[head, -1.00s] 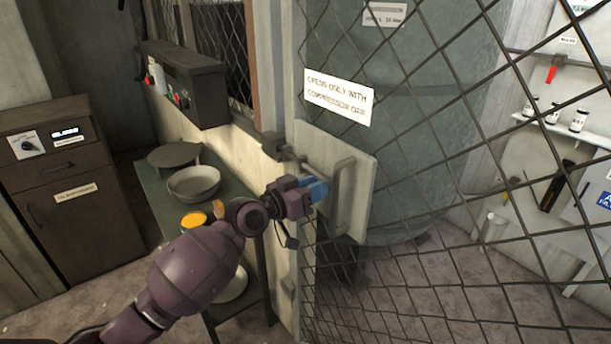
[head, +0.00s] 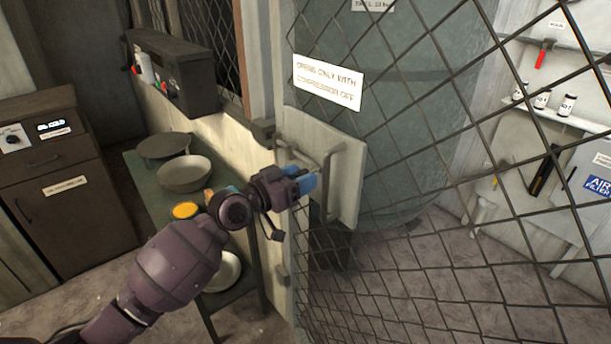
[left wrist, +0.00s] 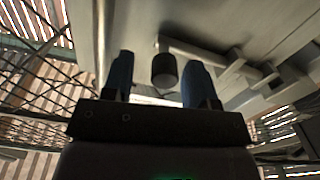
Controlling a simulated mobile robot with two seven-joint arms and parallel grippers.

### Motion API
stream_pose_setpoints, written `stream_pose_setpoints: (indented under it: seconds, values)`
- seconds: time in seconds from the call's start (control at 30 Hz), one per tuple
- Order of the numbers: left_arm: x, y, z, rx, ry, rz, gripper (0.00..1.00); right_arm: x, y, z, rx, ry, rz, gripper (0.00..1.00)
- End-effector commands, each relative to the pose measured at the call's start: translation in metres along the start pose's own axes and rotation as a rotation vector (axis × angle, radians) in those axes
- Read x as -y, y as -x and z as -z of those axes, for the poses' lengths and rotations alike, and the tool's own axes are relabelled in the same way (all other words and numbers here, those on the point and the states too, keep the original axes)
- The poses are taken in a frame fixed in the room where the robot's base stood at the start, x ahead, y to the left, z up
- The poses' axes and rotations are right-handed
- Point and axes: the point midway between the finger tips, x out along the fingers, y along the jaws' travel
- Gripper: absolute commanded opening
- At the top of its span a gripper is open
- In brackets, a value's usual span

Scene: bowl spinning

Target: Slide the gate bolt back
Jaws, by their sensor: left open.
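The mesh gate carries a pale plate (head: 343,140) with a grey upright handle (head: 327,182). A bolt rod (head: 296,152) runs along the plate's left part, near a dark bracket (head: 262,131) by the post. My left gripper (head: 300,181) is in front of the plate, just left of the handle, with blue fingers apart. In the left wrist view, a dark round knob (left wrist: 164,70) on a grey rod lies between the open fingers (left wrist: 160,84), with gaps on both sides. The fingers partly hide the bolt in the head view. My right gripper is not in view.
A sign (head: 328,82) hangs on the gate mesh above the plate.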

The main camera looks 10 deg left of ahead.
Motion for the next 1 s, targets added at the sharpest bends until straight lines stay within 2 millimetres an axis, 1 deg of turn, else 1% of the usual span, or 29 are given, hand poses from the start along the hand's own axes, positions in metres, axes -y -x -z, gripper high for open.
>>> stream_pose_setpoints:
  seconds: [0.03, 0.1, 0.3, 0.4, 0.5, 0.7, 1.0]
  values:
    - [0.001, 0.01, -0.002, 0.002, -0.003, 0.001, 0.53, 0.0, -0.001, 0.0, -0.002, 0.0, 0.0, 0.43]
    - [0.001, 0.023, -0.002, 0.002, -0.003, 0.001, 0.53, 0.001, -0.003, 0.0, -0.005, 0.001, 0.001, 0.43]
    - [0.0, 0.059, -0.003, 0.004, -0.002, 0.0, 0.53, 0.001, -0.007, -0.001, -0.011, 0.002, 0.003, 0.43]
    - [0.0, 0.072, -0.002, 0.004, -0.001, 0.0, 0.53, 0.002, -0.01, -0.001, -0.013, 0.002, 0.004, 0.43]
    - [0.0, 0.082, -0.002, 0.002, -0.001, -0.001, 0.53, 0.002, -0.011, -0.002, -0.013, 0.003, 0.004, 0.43]
    - [-0.001, 0.089, -0.001, 0.0, 0.0, -0.001, 0.53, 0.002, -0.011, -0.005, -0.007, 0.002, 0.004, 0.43]
    - [-0.001, 0.089, 0.0, 0.0, 0.0, -0.002, 0.53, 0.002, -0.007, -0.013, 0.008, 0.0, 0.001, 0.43]
